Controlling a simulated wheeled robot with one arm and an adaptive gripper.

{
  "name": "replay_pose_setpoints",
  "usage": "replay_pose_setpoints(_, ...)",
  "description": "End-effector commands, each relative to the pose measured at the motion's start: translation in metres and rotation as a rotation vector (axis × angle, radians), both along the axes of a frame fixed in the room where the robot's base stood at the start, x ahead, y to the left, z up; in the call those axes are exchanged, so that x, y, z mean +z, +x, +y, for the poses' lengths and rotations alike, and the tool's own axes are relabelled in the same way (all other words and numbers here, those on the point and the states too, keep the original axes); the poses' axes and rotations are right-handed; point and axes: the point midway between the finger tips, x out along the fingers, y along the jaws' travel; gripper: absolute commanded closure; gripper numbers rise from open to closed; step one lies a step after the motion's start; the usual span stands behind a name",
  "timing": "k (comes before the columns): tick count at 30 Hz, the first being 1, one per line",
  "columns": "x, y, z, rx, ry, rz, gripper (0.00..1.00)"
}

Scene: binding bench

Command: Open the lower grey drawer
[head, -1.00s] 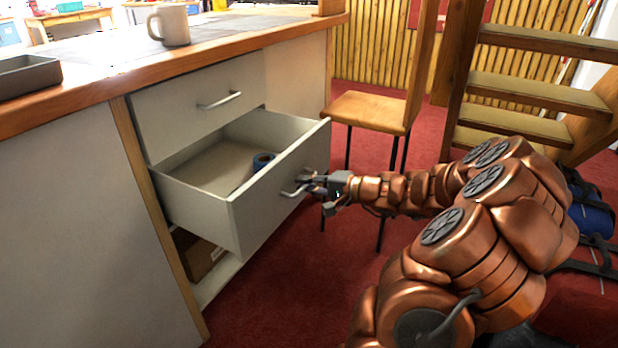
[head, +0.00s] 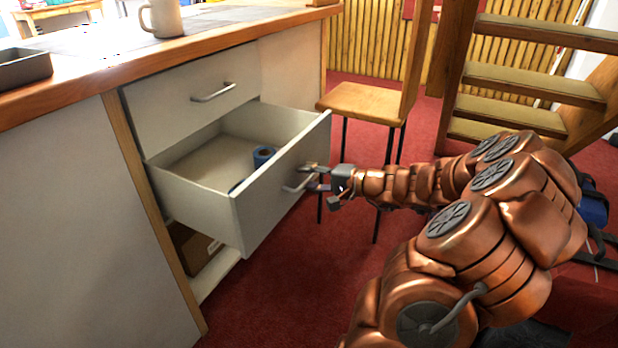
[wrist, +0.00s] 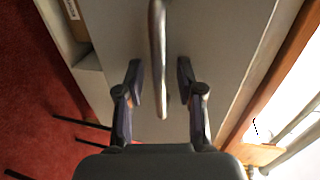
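The lower grey drawer (head: 283,192) stands pulled well out of the cabinet below a shut upper drawer (head: 188,98). Its bar handle (head: 297,184) is on the front panel; the handle (wrist: 157,60) also shows in the wrist view. My gripper (head: 314,178) is at the handle. In the wrist view, my gripper (wrist: 160,78) is open, with one finger on each side of the handle and a visible gap on both sides. A blue roll (head: 264,156) lies inside the drawer, and part of another blue thing shows behind the front panel.
A wooden chair (head: 362,103) stands just behind the drawer and my gripper. Wooden steps (head: 520,112) are at the right. A mug (head: 163,18) and a dark tray (head: 25,68) are on the bench top. A cardboard box (head: 193,248) sits under the drawer. Red carpet in front is clear.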

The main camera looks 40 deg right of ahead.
Motion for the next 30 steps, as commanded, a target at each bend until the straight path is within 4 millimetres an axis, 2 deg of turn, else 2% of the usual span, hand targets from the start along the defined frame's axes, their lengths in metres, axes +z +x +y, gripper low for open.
replay_pose_setpoints(7,0.000,-0.002,-0.001,-0.001,0.000,0.000,0.63)
replay_pose_setpoints(11,0.003,-0.012,-0.006,-0.003,-0.001,-0.002,0.63)
replay_pose_setpoints(24,0.017,-0.077,-0.032,-0.005,-0.001,0.000,0.63)
replay_pose_setpoints(30,0.023,-0.100,-0.041,-0.003,0.000,-0.001,0.63)
